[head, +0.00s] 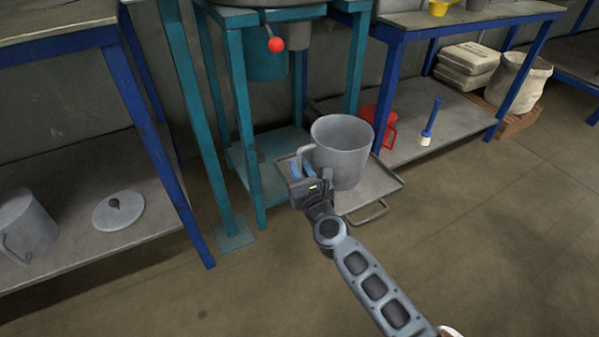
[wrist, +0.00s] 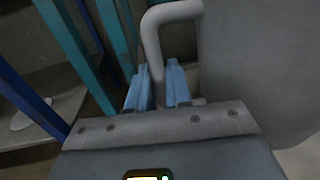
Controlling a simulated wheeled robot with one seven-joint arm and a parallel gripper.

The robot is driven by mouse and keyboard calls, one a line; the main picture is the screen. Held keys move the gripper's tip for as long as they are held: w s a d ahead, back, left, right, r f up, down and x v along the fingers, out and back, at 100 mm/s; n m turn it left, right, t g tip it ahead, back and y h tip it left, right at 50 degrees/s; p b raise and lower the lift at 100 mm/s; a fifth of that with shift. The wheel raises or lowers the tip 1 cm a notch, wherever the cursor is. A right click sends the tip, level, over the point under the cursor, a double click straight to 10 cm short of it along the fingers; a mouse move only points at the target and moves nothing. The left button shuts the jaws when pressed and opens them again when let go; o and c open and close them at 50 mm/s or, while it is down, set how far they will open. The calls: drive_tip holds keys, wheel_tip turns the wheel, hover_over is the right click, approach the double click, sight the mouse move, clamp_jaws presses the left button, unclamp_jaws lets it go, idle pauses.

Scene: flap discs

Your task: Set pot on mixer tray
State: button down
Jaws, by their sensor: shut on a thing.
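The grey pot (head: 343,150) is upright, at the grey mixer tray (head: 372,205) in the head view. Whether its base touches the tray or hangs just above it I cannot tell. The tray sticks out from the teal mixer frame (head: 240,120) and has a handle at its front. My gripper (head: 303,172) is at the pot's left side. In the wrist view, the blue fingers of my gripper (wrist: 158,88) are shut on the pot's handle (wrist: 152,45), with the pot's wall (wrist: 255,70) to the right.
A red jug (head: 380,125) and a blue-handled brush (head: 431,122) are on the low shelf to the right. Another grey pot (head: 26,225) and a lid (head: 118,211) lie on the left shelf. A red knob (head: 276,45) hangs above the tray area. The front floor is clear.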

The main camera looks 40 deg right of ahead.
drive_tip(key=c, duration=1.5)
unclamp_jaws()
drive_tip(key=shift+f, duration=0.1)
drive_tip(key=o, duration=0.5)
drive_tip(key=shift+c, duration=0.2)
drive_tip(key=shift+r, duration=0.25)
drive_tip(key=v, duration=1.2)
drive_tip(key=shift+s, duration=0.1)
